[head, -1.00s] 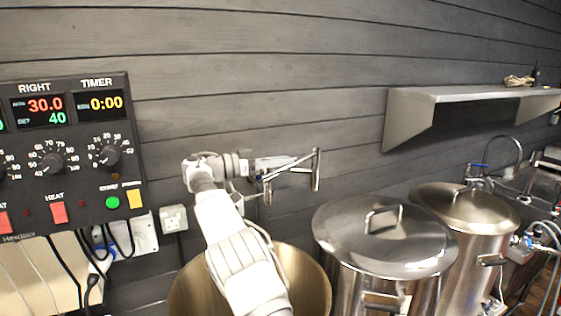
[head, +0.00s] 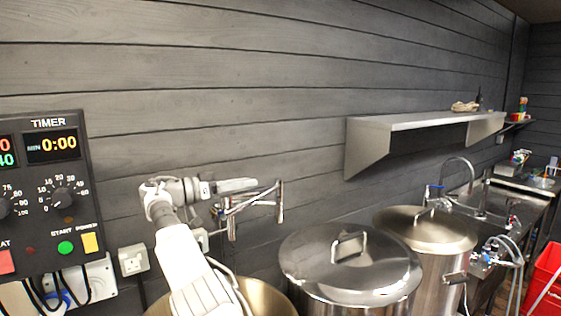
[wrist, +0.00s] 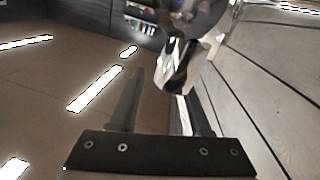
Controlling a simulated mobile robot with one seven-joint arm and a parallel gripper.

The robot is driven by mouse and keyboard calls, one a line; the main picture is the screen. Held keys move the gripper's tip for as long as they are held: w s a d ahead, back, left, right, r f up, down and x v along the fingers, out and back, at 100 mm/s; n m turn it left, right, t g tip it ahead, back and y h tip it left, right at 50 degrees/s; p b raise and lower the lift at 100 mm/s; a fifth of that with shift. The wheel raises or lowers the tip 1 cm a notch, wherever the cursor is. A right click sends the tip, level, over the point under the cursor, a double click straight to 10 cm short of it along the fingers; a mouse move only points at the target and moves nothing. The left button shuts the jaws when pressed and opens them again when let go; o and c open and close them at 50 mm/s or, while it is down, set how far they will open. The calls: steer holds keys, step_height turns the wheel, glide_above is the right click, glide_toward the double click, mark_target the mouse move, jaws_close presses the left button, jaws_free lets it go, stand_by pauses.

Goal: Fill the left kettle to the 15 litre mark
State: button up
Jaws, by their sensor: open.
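The left kettle (head: 268,297) is a lidless steel pot at the bottom of the head view. My arm crosses in front of it, and its inside, any litre marks and any water level are not visible. A chrome folding filler tap (head: 279,203) comes off the wall above and behind it, with its arms folded. My gripper (head: 250,185) points right, close to the tap's upper arm. In the wrist view my gripper (wrist: 164,82) is open, with blurred chrome (wrist: 185,50), likely the tap, just beyond and between the fingertips. I cannot tell whether they touch.
Two lidded steel kettles, a middle one (head: 345,270) and a right one (head: 425,230), stand to the right. A metal shelf (head: 420,120) juts from the wall above them. A control panel (head: 45,195) is at left, a red crate (head: 545,280) at far right.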

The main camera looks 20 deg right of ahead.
steer(key=shift+s+d+r+b, duration=0.15)
steer(key=shift+d+b, duration=0.1)
steer(key=shift+b, duration=0.7)
steer(key=s+d+r+b, duration=0.6)
steer(key=d+r+b, duration=0.1)
steer(key=d+b, duration=0.1)
steer(key=shift+d, duration=0.75)
steer(key=shift+r, duration=0.1)
steer(key=shift+c, duration=0.3)
